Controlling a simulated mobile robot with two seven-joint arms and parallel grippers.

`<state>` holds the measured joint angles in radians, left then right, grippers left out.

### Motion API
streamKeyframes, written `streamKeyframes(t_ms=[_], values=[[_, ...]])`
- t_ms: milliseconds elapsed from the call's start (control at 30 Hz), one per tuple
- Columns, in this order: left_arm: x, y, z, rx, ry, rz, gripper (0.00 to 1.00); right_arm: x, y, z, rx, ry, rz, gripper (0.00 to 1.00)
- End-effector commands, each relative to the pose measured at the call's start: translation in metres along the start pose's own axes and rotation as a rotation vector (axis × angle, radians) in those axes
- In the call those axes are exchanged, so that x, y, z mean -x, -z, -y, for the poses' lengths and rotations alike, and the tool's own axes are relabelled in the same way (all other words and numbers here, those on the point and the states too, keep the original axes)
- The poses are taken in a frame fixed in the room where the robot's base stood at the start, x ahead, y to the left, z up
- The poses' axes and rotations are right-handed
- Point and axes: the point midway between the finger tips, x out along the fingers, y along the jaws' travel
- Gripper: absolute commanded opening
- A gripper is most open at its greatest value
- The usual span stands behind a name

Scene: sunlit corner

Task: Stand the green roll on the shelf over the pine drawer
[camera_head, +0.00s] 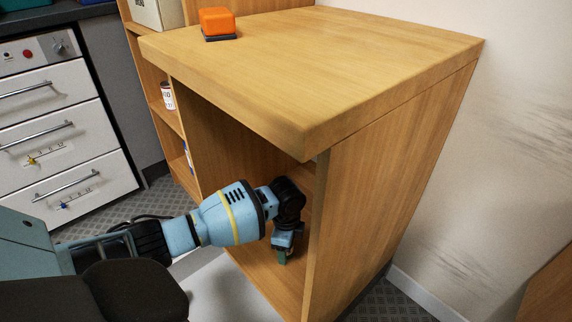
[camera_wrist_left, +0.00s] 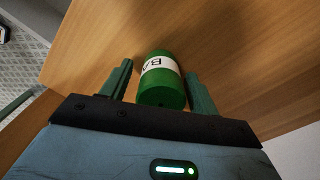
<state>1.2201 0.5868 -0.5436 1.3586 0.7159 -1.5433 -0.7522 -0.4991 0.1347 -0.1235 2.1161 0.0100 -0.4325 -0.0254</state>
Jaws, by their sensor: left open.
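A green roll (camera_wrist_left: 162,92) with a white label reading "BA" shows in the left wrist view, against a wooden surface. My left gripper (camera_head: 283,255) reaches into the lower open compartment of the wooden cabinet. Its fingers are open, one on each side of the roll, with a small gap visible at least on the left. In the head view the roll cannot be told apart from the dark green fingers. I cannot make out a pine drawer; the drawers (camera_head: 55,135) in view at the left have white fronts. My right gripper is not in view.
The wooden cabinet top (camera_head: 330,60) overhangs the compartment, and its side panel (camera_head: 395,180) stands close right of my left gripper. An orange block (camera_head: 217,22) sits on top. A can (camera_head: 168,95) stands on a narrow side shelf. Wall is at right.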

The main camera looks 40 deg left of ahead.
Motion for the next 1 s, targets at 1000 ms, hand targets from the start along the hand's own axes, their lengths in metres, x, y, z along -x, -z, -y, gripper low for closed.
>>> streamKeyframes(t_ms=[1000], values=[[0.124, 0.000, 0.000, 0.001, -0.001, -0.001, 0.61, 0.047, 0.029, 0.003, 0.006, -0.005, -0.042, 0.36]])
